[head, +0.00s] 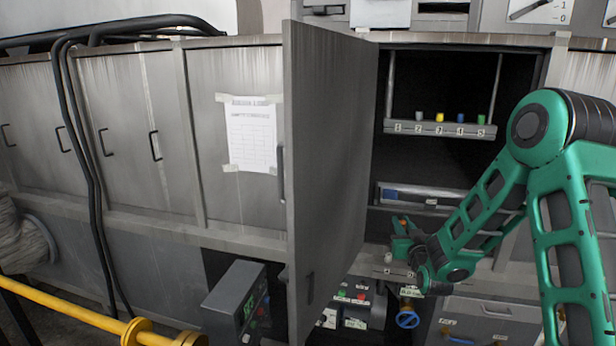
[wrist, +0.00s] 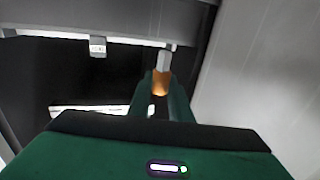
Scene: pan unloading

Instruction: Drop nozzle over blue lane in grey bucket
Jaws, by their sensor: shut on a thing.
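My gripper (head: 403,228) is in the lower part of the open cabinet, in front of the shelf. In the wrist view my gripper (wrist: 160,95) has its two green fingers shut on a small orange-tan piece (wrist: 161,83), which looks like the nozzle. A pale grey part shows just above the piece; I cannot tell whether it belongs to it. A grey tray-like unit (head: 440,190) with a blue part (head: 391,194) at its left end lies on the lower shelf, above and behind my gripper. I cannot tell whether this is the grey bucket with the blue lane.
The open grey cabinet door (head: 328,150) stands just left of my gripper. A numbered rack (head: 440,130) above holds several small grey, yellow, blue and green pieces. A blue valve wheel (head: 407,319) and a control box (head: 235,298) are below. The cabinet interior between the shelves is dark and open.

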